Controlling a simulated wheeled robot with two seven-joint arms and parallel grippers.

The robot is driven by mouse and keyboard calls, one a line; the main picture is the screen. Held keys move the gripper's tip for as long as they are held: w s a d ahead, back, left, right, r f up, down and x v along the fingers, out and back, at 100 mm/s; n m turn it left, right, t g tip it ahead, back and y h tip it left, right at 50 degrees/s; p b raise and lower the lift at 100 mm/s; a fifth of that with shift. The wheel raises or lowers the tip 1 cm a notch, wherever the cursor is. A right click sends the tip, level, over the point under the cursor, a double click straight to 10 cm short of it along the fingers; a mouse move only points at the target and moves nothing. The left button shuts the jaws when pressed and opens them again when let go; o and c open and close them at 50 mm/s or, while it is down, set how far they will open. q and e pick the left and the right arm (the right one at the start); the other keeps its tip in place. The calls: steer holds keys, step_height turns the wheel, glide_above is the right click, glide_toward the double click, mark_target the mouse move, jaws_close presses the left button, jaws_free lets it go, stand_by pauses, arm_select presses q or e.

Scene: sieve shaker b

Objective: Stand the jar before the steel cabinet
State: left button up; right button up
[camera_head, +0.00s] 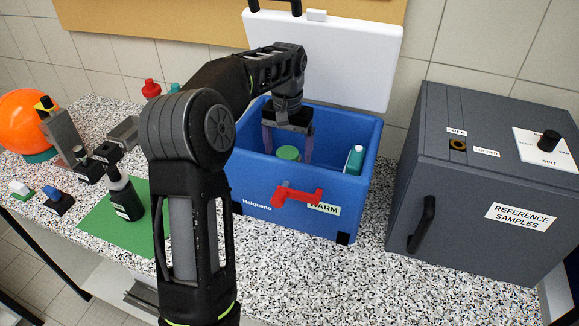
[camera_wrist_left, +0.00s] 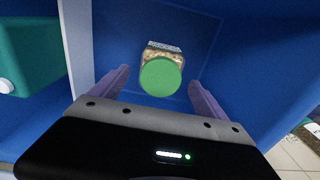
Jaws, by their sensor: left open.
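The jar has a green lid (camera_head: 288,153) and stands inside the open blue cool box (camera_head: 262,190). In the left wrist view the jar (camera_wrist_left: 162,72) shows its green lid, pale contents and a label, lying ahead between the two fingers. My left gripper (camera_head: 287,146) reaches down into the box over the jar, its purple fingers open and apart on either side of it; I see no grip on it. The dark grey steel cabinet (camera_head: 460,212), labelled "REFERENCE SAMPLES", stands right of the box with its door handle facing front. My right gripper is not in view.
A teal bottle (camera_head: 354,160) stands in the box's right side. The white lid (camera_head: 325,55) is raised behind, and a red latch (camera_head: 297,196) is at the front. The speckled counter (camera_head: 400,290) before the cabinet is clear. A dark bottle (camera_head: 122,197) is on the left.

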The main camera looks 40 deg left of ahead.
arm_select(q)
steer(key=shift+s+d+f, duration=0.1)
steer(key=shift+s+d, duration=0.1)
steer(key=shift+s, duration=0.05)
steer(key=shift+s+a, duration=0.1)
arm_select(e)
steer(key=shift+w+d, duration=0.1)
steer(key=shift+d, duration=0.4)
arm_select(q)
steer(key=shift+f, duration=1.3)
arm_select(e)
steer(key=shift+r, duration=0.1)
arm_select(q)
steer(key=shift+f+p, duration=0.1)
steer(key=shift+p, duration=0.2)
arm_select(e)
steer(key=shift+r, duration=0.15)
arm_select(q)
steer(key=shift+f, duration=0.3)
step_height(320, 180, down, 4)
steer(key=shift+r+p, duration=0.2)
steer(key=shift+p, duration=0.75)
steer(key=shift+f, duration=0.4)
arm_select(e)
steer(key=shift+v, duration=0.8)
